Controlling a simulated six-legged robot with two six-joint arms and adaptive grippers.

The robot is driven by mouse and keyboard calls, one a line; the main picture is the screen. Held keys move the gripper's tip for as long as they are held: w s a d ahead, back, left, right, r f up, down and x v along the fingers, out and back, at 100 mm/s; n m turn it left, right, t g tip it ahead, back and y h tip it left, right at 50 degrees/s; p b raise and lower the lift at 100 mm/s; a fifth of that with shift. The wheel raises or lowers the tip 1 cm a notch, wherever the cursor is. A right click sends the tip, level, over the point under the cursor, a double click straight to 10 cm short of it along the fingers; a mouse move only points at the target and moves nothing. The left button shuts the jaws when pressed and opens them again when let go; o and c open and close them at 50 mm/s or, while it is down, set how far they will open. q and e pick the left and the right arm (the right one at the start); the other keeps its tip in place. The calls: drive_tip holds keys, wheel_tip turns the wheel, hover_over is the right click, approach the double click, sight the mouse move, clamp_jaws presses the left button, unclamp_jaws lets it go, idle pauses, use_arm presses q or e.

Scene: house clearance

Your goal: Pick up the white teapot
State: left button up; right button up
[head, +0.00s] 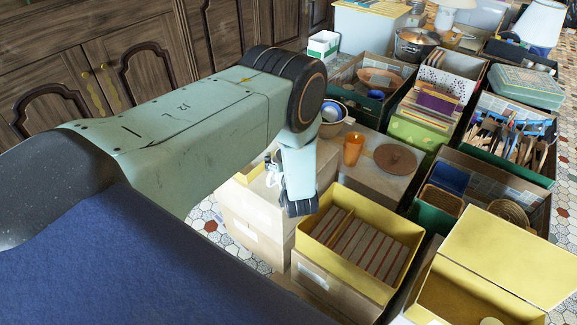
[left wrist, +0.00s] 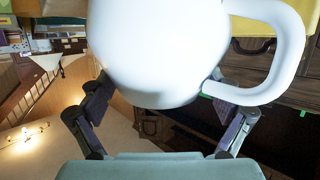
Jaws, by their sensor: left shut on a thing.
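The white teapot (left wrist: 160,50) fills the upper middle of the left wrist view, very close to the camera. Its rounded body and a looped handle (left wrist: 292,50) at the right show; its top is cut off by the frame. My left gripper (left wrist: 168,105) is shut on the teapot, with one dark finger on each side of the body. In the head view my left gripper (head: 285,190) hangs beside the cardboard boxes, partly behind my arm. The teapot is mostly hidden there; only small white parts show beside the gripper. My right gripper is not in view.
A yellow-lined box (head: 405,229) stands just right of the gripper. An orange cup (head: 353,148), a brown round lid (head: 395,159) and a blue-and-white bowl (head: 333,112) sit on boxes behind. More filled crates crowd the right. Tiled floor (head: 207,217) shows at the left.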

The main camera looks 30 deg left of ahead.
use_arm(q)
drive_tip(key=c, duration=0.4)
drive_tip(key=shift+c, duration=0.2)
drive_tip(key=shift+r, duration=0.1)
